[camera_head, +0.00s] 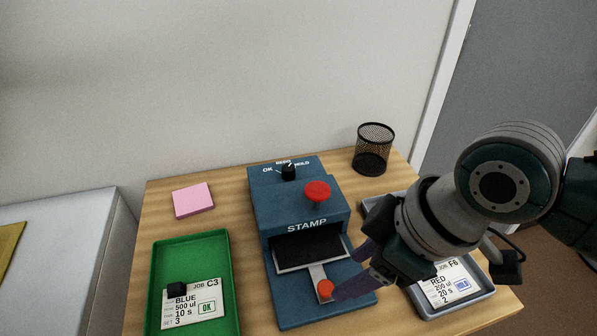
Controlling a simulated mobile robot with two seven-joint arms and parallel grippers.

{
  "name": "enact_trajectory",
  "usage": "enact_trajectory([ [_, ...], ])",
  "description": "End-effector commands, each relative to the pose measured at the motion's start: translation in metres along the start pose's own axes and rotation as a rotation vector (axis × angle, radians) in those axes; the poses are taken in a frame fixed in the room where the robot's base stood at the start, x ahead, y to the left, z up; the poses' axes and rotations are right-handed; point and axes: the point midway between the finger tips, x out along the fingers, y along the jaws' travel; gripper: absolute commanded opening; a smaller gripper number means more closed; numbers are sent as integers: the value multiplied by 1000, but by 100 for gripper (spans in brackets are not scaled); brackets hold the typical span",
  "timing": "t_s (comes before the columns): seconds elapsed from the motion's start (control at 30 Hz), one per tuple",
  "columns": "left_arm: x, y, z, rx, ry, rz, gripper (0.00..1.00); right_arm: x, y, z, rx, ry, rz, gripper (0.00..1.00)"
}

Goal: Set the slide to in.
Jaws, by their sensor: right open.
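The blue stamp machine (268,215) stands in the middle of the wooden bench. Its slide (316,271) is a light metal strip sticking out of the front opening, below a dark plate (300,255), with an orange-red knob (325,287) at its near end. My right gripper (346,277) comes in from the right with its purple fingers apart. One fingertip is close beside the knob; whether it touches cannot be told. Nothing is seen between the fingers. My left gripper is out of view.
On the machine are a red button (317,190) and a black dial (288,172). A green tray (235,285) with a BLUE card (195,302) lies left, a grey tray (482,302) with a RED card (440,283) right. A pink pad (193,200) and mesh cup (372,150) stand behind.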

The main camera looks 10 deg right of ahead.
Motion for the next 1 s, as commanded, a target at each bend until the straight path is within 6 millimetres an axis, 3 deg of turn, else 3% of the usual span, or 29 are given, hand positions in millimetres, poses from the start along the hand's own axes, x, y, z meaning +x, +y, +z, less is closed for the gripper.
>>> enact_trajectory([
  [0.1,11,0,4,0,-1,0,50,28,0,1,1,0,0,62],
  [0.3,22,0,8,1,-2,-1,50,59,1,0,-1,2,2,62],
  [0.73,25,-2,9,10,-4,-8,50,70,1,0,-4,2,4,62],
  [1.0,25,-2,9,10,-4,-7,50,69,1,0,-4,2,4,34],
])
